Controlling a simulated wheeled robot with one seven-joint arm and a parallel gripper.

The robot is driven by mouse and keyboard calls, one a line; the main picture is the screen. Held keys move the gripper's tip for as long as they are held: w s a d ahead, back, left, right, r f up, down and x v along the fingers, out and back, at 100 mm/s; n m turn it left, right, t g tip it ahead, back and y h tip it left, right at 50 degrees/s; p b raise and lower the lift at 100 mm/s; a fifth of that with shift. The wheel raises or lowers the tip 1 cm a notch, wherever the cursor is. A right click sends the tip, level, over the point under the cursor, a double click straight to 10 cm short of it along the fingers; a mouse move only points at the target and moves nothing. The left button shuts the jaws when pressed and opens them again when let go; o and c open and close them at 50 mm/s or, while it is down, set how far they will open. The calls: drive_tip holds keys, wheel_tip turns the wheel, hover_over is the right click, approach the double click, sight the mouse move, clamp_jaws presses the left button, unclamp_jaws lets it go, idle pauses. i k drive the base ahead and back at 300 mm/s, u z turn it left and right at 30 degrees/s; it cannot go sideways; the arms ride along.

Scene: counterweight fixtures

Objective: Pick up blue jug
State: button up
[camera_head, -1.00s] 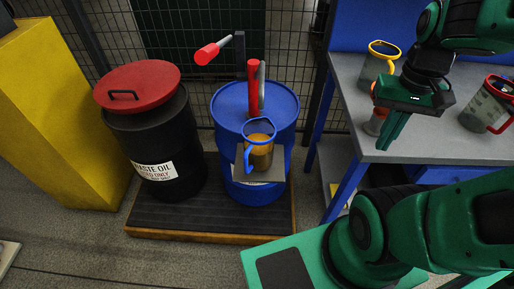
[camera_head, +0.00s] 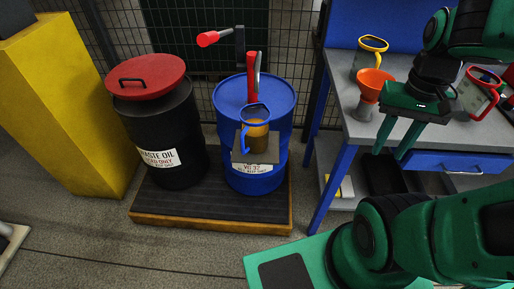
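The blue jug (camera_head: 257,136) has a blue rim and handle and clear walls with amber liquid inside. It stands upright on a small grey ledge (camera_head: 241,155) at the front of the blue drum (camera_head: 269,179). My gripper (camera_head: 391,154) is at the right, in front of the workbench, pointing down. Its two green fingers are apart with nothing visible between them. It is well to the right of the jug and not touching it.
A black waste oil drum with a red lid (camera_head: 146,77) stands left of the blue drum on a low platform (camera_head: 212,222). The workbench (camera_head: 345,92) holds a yellow-rimmed jug (camera_head: 371,57), an orange funnel (camera_head: 372,84) and a red-rimmed jug (camera_head: 477,92). Red-handled levers (camera_head: 252,77) rise above the blue drum.

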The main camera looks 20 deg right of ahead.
sight(252, 135)
drive_tip(key=k, duration=2.05)
drive_tip(key=z, duration=0.5)
drive_tip(key=i, duration=1)
